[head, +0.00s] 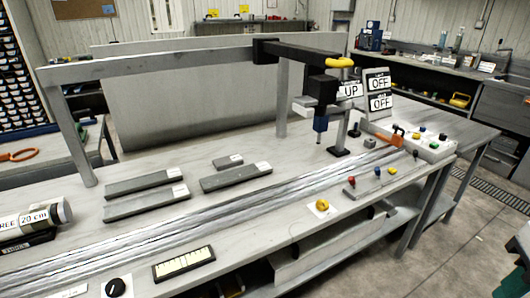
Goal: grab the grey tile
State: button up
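My gripper is not in view.
Metal rails (200,221) run in front of the slabs. "UP" (350,90) and "OFF" (378,84) signs stand at the right. A labelled cylinder (35,219) lies left.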

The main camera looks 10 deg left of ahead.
aim_at(223, 163)
jog(key=z, duration=0.05)
jog(key=i, duration=0.85)
jog(key=u, duration=0.85)
jog(key=i, duration=0.6)
jog(key=u, duration=0.55)
